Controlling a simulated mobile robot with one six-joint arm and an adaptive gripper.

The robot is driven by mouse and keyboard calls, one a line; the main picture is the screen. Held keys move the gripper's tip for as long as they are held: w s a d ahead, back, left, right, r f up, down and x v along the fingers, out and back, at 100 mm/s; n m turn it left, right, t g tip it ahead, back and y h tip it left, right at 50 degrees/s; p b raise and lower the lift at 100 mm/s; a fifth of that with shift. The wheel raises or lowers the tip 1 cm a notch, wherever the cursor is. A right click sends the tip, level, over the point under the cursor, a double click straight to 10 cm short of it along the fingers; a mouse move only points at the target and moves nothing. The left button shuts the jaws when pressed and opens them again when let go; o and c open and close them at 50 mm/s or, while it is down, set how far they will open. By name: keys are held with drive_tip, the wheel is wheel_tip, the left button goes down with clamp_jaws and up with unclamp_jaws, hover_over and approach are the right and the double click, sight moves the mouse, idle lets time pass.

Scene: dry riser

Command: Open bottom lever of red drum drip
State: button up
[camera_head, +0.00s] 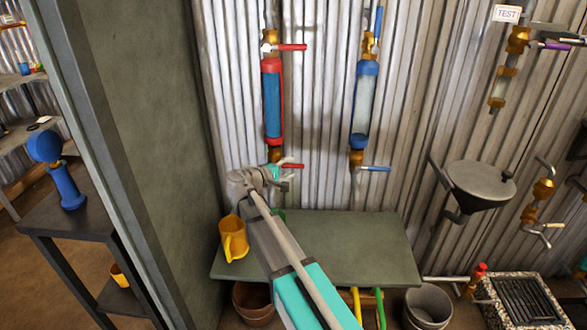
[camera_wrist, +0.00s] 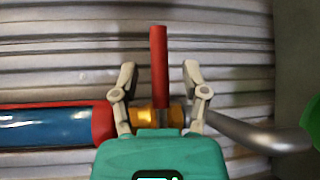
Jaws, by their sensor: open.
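The red drum drip (camera_head: 272,105) hangs upright on the corrugated wall, a blue-filled tube with red end caps. Its bottom lever (camera_head: 293,166) is red and sticks out to the right, across the line of the pipe. In the wrist view the bottom lever (camera_wrist: 159,55) rises from a brass valve (camera_wrist: 147,115), between the drum's red cap (camera_wrist: 103,122) and a grey outlet pipe (camera_wrist: 255,135). My gripper (camera_wrist: 160,73) is open, one finger on each side of the lever with gaps. In the head view my gripper (camera_head: 284,175) is at the valve, partly hidden by my arm.
The red drum's top lever (camera_head: 292,47) also points right. A blue drum drip (camera_head: 364,100) with a blue bottom lever (camera_head: 376,169) hangs to the right. A yellow jug (camera_head: 233,238) stands on the green bench (camera_head: 370,250) below. A dark funnel (camera_head: 480,187) is further right.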

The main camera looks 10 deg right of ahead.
drive_tip(key=shift+x, duration=1)
clamp_jaws()
